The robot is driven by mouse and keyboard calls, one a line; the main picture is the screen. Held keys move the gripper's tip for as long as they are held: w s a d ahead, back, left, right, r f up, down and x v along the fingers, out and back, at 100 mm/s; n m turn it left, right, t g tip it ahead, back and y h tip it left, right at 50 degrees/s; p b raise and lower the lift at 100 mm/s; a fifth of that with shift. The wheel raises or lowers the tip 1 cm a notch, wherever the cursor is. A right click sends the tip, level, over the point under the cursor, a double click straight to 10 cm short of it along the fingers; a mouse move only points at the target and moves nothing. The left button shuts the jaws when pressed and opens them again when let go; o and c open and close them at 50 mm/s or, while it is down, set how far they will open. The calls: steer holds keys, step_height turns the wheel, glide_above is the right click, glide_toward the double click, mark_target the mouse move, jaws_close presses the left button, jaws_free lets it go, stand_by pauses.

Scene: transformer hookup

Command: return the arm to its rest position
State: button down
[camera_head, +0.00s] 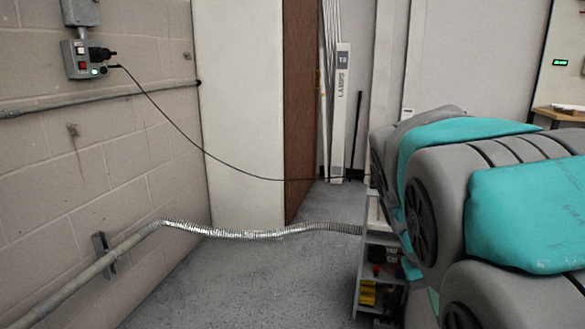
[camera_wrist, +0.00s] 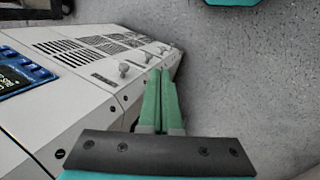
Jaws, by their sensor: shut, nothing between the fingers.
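My gripper (camera_wrist: 160,100) shows in the wrist view with its two green fingers side by side, shut and empty. It is beside a white cabinet-like unit (camera_wrist: 85,75) with vent slots, knobs and a blue-framed display (camera_wrist: 22,72). Whether the fingers touch the unit I cannot tell. In the head view my grey and teal arm (camera_head: 520,215) is folded large across the right side. My gripper does not show in the head view.
A wall box (camera_head: 82,58) on the left holds a black plug (camera_head: 100,54); its black cable (camera_head: 190,143) sags rightward. A metal flexible conduit (camera_head: 260,234) spans towards a shelf unit (camera_head: 366,262) beside my arm. Grey floor (camera_head: 250,290) is open in the middle.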

steer(key=s+a+f+y, duration=0.1)
steer(key=s+a+f, duration=0.2)
steer(key=s, duration=0.3)
steer(key=s+a+f+y, duration=0.2)
steer(key=s+a+f, duration=0.1)
steer(key=s, duration=0.3)
steer(key=s+a+f+n+y, duration=0.1)
steer(key=s+a+f, duration=0.3)
steer(key=s+f, duration=0.1)
steer(key=shift+s+f+g, duration=0.2)
steer(key=shift+s+g, duration=0.2)
steer(key=shift+s, duration=0.25)
